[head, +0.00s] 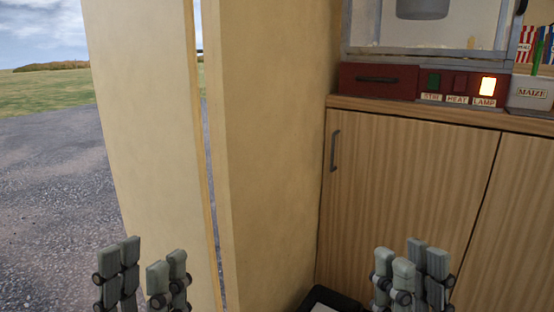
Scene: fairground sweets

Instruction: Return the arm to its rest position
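My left gripper (143,277) is at the bottom left of the head view, fingers pointing up. A gap shows between its finger pairs, so it is open, with nothing between them. My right gripper (410,272) is at the bottom right, in front of the wooden cabinet. Its finger pairs stand apart, one nearer than the other, and it looks open and empty. Both grippers are low in the picture and far from each other. The arms behind them are below the picture's edge.
A cream wall panel (265,130) stands ahead. The cabinet (400,190) carries a popcorn machine (378,82) with its lamp switch lit, and a maize container (531,94). A dark bin-like object (335,297) sits low beside the cabinet. Open gravel (50,190) lies at the left.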

